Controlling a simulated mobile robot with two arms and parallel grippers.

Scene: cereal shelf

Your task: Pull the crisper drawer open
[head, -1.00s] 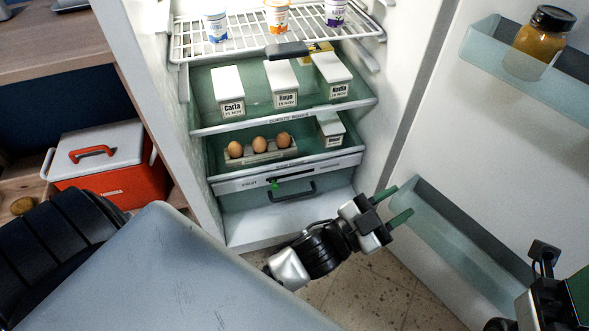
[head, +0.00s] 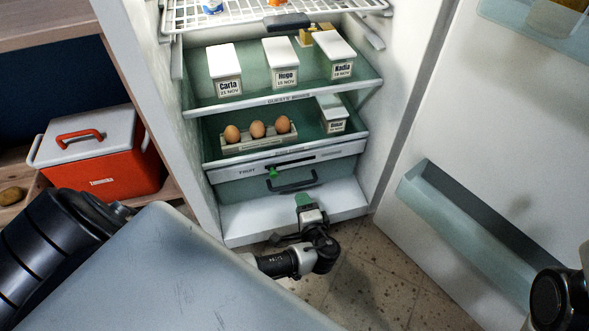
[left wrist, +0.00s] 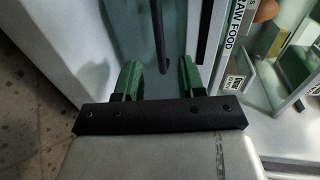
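The crisper drawer (head: 240,192) is the pale green drawer at the bottom of the open fridge. It looks shut and has a dark handle (head: 291,184) on its front. My left gripper (head: 304,203) is low in front of the drawer, just below the handle in the picture, green fingers toward it. In the left wrist view my left gripper (left wrist: 160,78) is open, with its green fingers apart. A dark bar, seemingly the handle (left wrist: 158,35), lies between and beyond the fingertips; contact cannot be told. My right gripper is not in view.
Above are a drawer with eggs (head: 257,130) and a shelf with labelled white boxes (head: 281,62). The open fridge door with a bin (head: 470,225) stands at right. A red cooler (head: 100,165) is at left. Part of my right arm shows at lower right.

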